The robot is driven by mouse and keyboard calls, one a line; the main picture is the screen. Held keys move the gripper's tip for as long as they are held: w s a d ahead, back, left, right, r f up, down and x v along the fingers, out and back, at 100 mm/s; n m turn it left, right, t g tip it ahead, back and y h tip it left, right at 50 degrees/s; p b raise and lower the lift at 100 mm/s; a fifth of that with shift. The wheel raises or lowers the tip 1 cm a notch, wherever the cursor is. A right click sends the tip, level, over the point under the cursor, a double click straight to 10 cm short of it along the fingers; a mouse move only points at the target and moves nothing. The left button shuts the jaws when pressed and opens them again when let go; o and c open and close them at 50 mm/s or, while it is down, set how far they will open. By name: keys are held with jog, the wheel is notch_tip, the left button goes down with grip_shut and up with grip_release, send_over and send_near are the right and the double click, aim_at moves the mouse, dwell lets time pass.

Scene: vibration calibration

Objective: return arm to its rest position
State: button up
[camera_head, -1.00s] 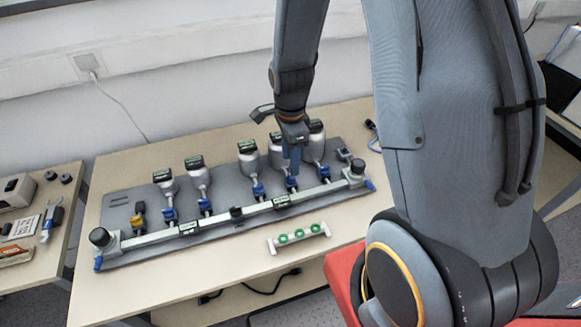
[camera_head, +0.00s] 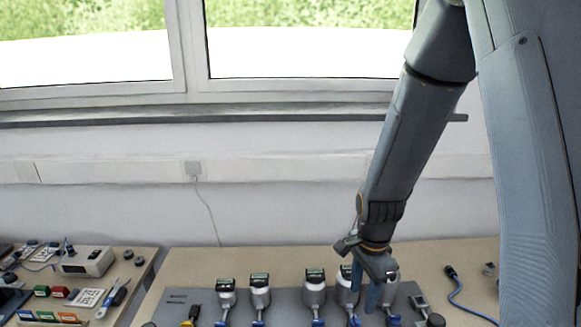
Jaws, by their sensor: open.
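My gripper (camera_head: 365,298) hangs from my arm at the right, pointing down over the right part of a row of silver devices with dark tops. Its two blue-grey fingers are apart, and I see nothing held between them. It partly covers the devices behind it, such as the one at its left (camera_head: 346,292). Whether the fingers touch any device cannot be told. The grey board (camera_head: 180,298) under the row is cut off by the bottom edge of the view.
The wooden table (camera_head: 235,262) stands against the wall below a window. A blue cable (camera_head: 462,296) lies at its right. A side table at the left holds a grey box (camera_head: 88,261), small coloured blocks and tools. My arm fills the right side.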

jog(key=s+r+n+t, duration=0.1)
jog(key=s+r+n, duration=0.7)
jog(key=n, duration=0.6)
jog(key=shift+s+r+n, duration=0.2)
jog(key=shift+r+n, duration=0.1)
jog(key=shift+n, duration=0.1)
